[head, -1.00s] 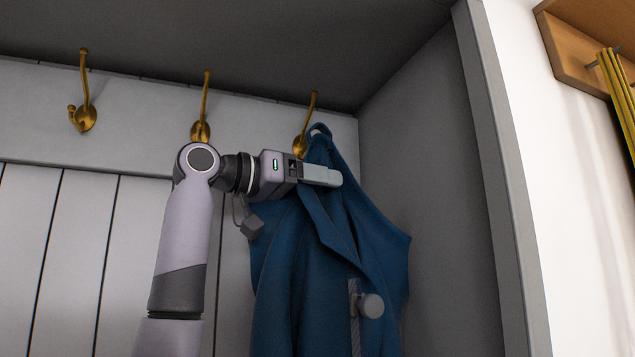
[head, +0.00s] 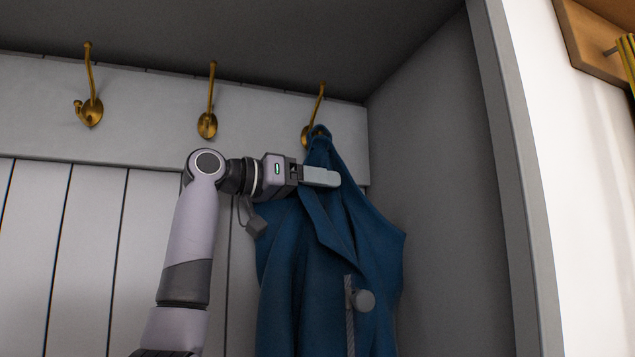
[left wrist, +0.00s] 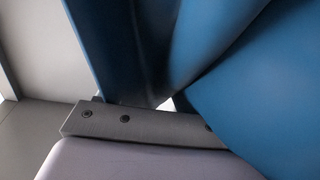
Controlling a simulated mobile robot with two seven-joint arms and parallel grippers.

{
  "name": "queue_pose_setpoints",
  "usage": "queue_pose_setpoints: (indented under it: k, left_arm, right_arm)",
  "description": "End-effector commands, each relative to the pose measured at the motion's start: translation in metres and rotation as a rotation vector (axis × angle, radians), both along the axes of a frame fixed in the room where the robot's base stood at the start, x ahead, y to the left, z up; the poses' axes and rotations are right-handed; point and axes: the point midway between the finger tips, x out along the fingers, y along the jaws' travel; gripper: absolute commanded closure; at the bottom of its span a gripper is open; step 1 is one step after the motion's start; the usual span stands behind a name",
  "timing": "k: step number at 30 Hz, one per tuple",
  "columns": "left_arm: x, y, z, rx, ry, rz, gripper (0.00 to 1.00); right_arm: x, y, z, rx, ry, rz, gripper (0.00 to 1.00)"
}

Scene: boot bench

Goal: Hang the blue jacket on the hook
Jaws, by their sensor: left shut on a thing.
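The blue jacket (head: 325,260) hangs upright from my left gripper (head: 322,177), which is shut on its upper part just below the collar. The collar top is at the right-hand brass hook (head: 318,100) and covers part of the hook's lower end. I cannot tell whether the loop is over the hook. In the left wrist view, blue jacket cloth (left wrist: 250,90) fills the right and middle in front of the grey gripper body, hiding the fingertips. My right gripper is not in view.
Two more brass hooks, one in the middle (head: 208,120) and one at the left (head: 91,110), are bare on the white panelled back wall (head: 90,230). A grey side wall (head: 445,170) stands close right of the jacket.

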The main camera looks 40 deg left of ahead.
Motion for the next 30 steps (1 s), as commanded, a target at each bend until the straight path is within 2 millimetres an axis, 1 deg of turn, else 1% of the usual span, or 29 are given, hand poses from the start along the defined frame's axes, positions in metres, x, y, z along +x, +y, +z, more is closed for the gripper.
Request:
queue_pose_setpoints:
  k: [1, 12, 19, 30]
  left_arm:
    - [0.000, 0.002, 0.003, -0.004, -0.007, -0.001, 0.90]
    - [0.004, 0.010, -0.011, -0.003, -0.009, -0.001, 0.90]
    - [0.004, 0.011, -0.017, -0.002, -0.009, -0.001, 0.90]
    - [0.004, 0.011, -0.018, -0.002, -0.009, 0.000, 0.90]
  right_arm:
    - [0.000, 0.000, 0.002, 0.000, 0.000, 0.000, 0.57]
    - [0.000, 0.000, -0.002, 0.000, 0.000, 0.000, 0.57]
    - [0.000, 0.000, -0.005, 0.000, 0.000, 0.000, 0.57]
    - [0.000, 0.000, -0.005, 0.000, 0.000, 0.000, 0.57]
